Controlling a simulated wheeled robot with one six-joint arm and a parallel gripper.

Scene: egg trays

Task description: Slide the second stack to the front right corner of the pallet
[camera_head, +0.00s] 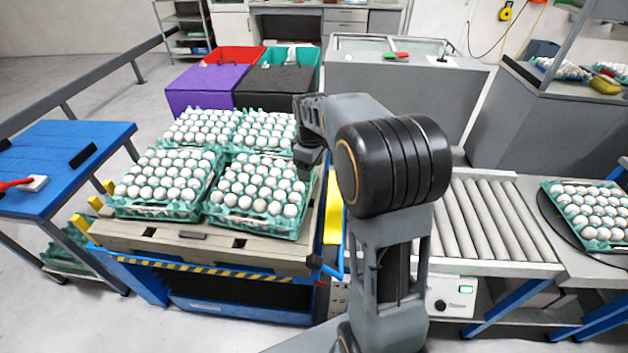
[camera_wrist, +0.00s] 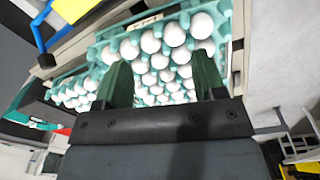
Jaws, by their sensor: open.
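Four stacks of teal trays filled with white eggs stand on the pallet (camera_head: 170,240): front left (camera_head: 150,211), front right (camera_head: 255,227), back left (camera_head: 166,138) and back right (camera_head: 238,141). I cannot tell which one is the second stack. My gripper (camera_head: 309,158) is at the right side of the pallet, beside the right-hand stacks. In the wrist view my gripper (camera_wrist: 163,78) is open, its two dark green fingers spread apart in front of a tray of eggs (camera_wrist: 105,55). Nothing is held between them. Whether the fingers touch the tray is unclear.
A blue table (camera_head: 65,150) stands left of the pallet. A roller conveyor (camera_head: 490,225) and another egg tray (camera_head: 600,245) are on the right. Purple (camera_head: 205,88) and black (camera_head: 275,88) bins stand behind the pallet. The pallet's front edge strip is bare.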

